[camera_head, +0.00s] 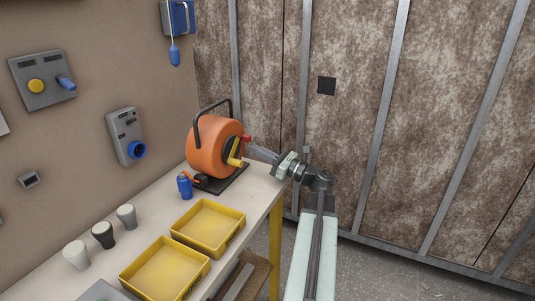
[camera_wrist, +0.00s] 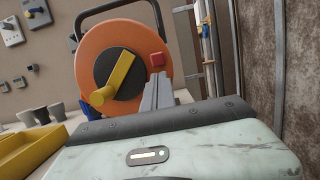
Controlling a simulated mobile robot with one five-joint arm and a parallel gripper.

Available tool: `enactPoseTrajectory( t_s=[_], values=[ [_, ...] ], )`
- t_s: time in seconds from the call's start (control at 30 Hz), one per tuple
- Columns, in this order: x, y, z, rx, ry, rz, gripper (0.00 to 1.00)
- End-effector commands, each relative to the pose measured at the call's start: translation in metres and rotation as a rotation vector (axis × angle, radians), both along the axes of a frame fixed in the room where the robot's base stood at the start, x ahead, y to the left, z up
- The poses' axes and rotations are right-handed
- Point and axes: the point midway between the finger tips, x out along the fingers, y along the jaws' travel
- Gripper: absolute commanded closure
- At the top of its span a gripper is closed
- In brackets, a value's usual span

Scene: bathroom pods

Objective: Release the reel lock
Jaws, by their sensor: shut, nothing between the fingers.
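An orange cable reel (camera_head: 213,146) with a black carry handle stands on a dark base at the far end of the bench. A yellow crank (camera_head: 234,155) sits on its face, and it shows in the wrist view (camera_wrist: 113,78) over a black hub. A small red lock (camera_head: 246,138) is on the right of the reel face; in the wrist view (camera_wrist: 157,59) it is a red square. My gripper (camera_head: 252,148) is shut and empty, with its grey fingertips (camera_wrist: 159,76) just below the red lock. I cannot tell whether they touch it.
A blue bottle (camera_head: 185,186) stands beside the reel base. Two yellow trays (camera_head: 240,214) and several cups (camera_head: 103,235) are on the bench (camera_head: 262,184). Switch boxes (camera_head: 42,80) and a blue socket (camera_head: 126,136) are on the wall. The floor (camera_head: 385,272) at right looks mostly clear.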

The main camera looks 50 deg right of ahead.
Motion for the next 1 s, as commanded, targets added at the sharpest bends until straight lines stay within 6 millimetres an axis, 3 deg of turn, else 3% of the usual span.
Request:
enactPoseTrajectory(
  t_s=[0.13,0.47,0.77,1.0],
  values=[
    [0.010,0.002,0.003,0.000,0.000,0.000,1.00],
    [0.011,0.003,0.003,0.000,0.000,0.000,1.00],
    [0.011,0.003,0.037,0.000,0.000,0.001,1.00],
    [0.012,0.003,0.035,0.003,-0.005,0.000,1.00]
  ],
)
